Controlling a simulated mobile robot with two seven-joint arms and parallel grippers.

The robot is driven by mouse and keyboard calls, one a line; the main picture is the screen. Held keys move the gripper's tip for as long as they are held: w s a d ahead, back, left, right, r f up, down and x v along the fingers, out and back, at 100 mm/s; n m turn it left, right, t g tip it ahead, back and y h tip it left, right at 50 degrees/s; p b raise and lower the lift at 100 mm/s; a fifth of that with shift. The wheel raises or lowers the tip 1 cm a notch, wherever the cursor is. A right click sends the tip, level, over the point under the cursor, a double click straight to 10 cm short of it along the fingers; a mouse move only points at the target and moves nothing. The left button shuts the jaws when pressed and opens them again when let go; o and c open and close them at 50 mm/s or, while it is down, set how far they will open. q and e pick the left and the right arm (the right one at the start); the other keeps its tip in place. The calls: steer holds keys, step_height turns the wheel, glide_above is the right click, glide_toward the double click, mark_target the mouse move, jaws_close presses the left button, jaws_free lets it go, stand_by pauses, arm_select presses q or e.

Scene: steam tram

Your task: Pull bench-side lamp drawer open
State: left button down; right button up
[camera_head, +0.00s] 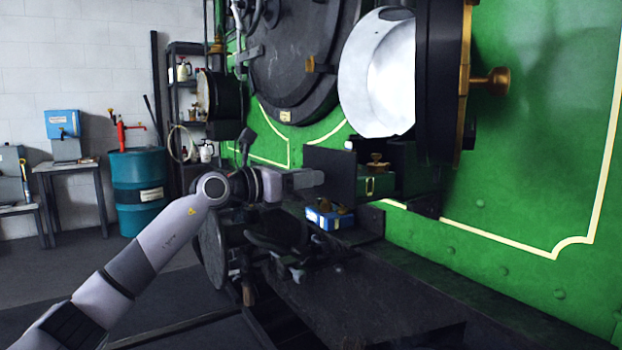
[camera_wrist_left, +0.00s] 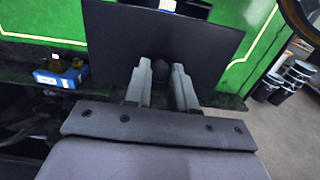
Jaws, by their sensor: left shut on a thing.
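A flat dark panel (camera_head: 332,172), the front of the bench-side lamp drawer, stands upright below the big round lamp (camera_head: 440,80). It fills the upper middle of the left wrist view (camera_wrist_left: 120,45). My left gripper (camera_head: 312,179) meets the panel from the left. In the left wrist view its two fingers (camera_wrist_left: 160,88) are closed around a dark round knob (camera_wrist_left: 160,72) on the panel. A green box with a brass fitting (camera_head: 377,184) shows just behind the panel, at its right. The panel hides much of the drawer's inside. My right gripper is not in view.
The lamp's white reflector door (camera_head: 378,75) hangs open above the panel. A blue box (camera_head: 330,217) sits on a dark ledge below. The green tram wall (camera_head: 540,150) rises behind. A teal drum (camera_head: 138,190) and a side table (camera_head: 70,167) stand at far left.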

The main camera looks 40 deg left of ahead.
arm_select(q)
steer(key=shift+v, duration=1)
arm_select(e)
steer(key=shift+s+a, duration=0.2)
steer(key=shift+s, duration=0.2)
arm_select(q)
steer(key=shift+w, duration=0.15)
steer(key=c, duration=1)
jaws_free()
steer(key=shift+o, duration=0.2)
steer(key=b+v, duration=0.3)
steer(key=v, duration=0.4)
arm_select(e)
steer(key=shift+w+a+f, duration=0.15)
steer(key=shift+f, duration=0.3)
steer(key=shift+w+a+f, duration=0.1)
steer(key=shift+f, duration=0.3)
